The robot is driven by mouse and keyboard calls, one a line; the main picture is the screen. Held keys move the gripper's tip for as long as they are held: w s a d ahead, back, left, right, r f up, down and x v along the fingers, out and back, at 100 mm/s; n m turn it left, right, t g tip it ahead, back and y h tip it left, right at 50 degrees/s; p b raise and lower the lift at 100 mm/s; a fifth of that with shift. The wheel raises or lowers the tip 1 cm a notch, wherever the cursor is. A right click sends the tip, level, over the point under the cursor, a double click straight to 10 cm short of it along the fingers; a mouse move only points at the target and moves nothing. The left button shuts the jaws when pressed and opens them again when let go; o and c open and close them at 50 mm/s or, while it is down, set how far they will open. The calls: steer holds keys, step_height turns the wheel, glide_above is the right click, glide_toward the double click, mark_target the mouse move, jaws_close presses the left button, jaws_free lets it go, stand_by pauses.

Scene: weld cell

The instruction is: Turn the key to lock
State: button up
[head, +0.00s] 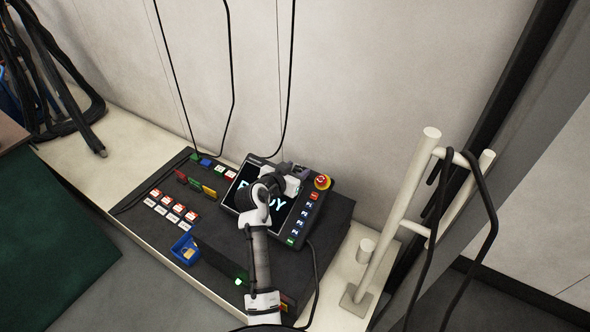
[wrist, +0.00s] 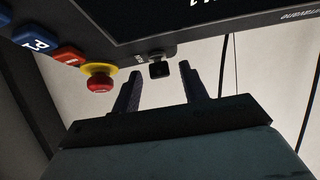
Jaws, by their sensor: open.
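The teach pendant (head: 305,205) leans on a dark box, its screen partly covered by my arm. In the wrist view, the pendant (wrist: 220,22) crosses the top, and a small black key or switch head (wrist: 159,69) sticks out from its edge beside a small label. My gripper (wrist: 160,70) is open, with one dark finger on each side of this key and visible gaps; I cannot tell whether the fingertips reach its depth. In the head view, my gripper (head: 292,172) is at the pendant's upper edge and the key is hidden.
A red emergency stop with a yellow collar (head: 323,182) is close right of my gripper; it also shows in the wrist view (wrist: 98,80). A pale post rack (head: 400,210) stands right. Cables hang behind.

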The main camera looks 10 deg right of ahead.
jaws_close()
